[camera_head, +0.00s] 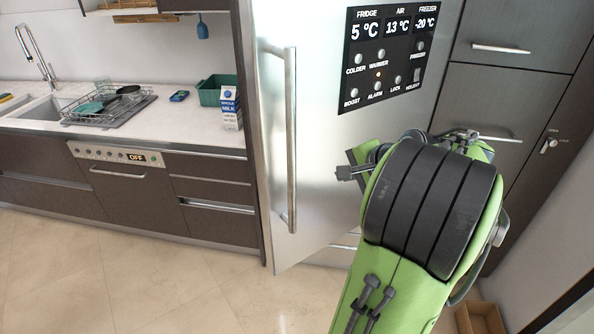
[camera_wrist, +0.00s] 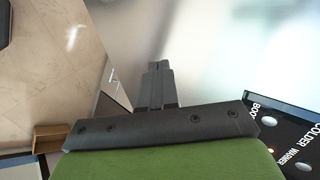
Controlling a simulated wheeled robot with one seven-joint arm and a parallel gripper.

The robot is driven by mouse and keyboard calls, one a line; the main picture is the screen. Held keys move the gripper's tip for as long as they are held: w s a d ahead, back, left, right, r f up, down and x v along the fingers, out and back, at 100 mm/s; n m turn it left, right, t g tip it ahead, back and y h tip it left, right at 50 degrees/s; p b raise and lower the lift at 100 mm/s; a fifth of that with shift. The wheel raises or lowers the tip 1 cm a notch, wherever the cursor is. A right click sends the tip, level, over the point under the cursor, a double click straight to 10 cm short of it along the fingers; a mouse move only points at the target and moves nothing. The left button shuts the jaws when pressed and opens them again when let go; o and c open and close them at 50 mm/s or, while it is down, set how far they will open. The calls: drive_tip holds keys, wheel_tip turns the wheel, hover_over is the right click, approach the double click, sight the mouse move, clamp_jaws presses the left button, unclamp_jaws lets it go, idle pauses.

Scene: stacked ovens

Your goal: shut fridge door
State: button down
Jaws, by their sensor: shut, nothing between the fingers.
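The fridge door (camera_head: 325,150) is a tall stainless steel panel with a long vertical handle (camera_head: 291,140) near its left edge and a black display at its upper right. Its lower edge runs at an angle out past the front below, so it looks partly open. My gripper (camera_head: 343,173) is in front of the steel door, right of the handle, with its fingers pointing left. In the wrist view my gripper (camera_wrist: 158,68) shows its two dark fingers together, empty, against the blurred steel of the door (camera_wrist: 200,50). I cannot tell whether the fingers touch it.
A counter (camera_head: 150,125) with a sink, dish rack and milk carton (camera_head: 230,108) is at the left. Dark cabinets (camera_head: 505,95) stand right of the fridge. A wooden box (camera_head: 480,318) lies on the floor at lower right. The tiled floor (camera_head: 130,270) at left is clear.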

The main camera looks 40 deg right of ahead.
sight(308, 173)
drive_tip(key=x, duration=0.4)
drive_tip(key=w+r+x, duration=0.1)
drive_tip(key=x, duration=0.3)
drive_tip(key=b+x, duration=0.1)
drive_tip(key=x, duration=0.3)
drive_tip(key=shift+w+d+r, duration=0.1)
drive_tip(key=shift+w+r, duration=0.2)
drive_tip(key=shift+w, duration=0.1)
drive_tip(key=shift+w, duration=0.1)
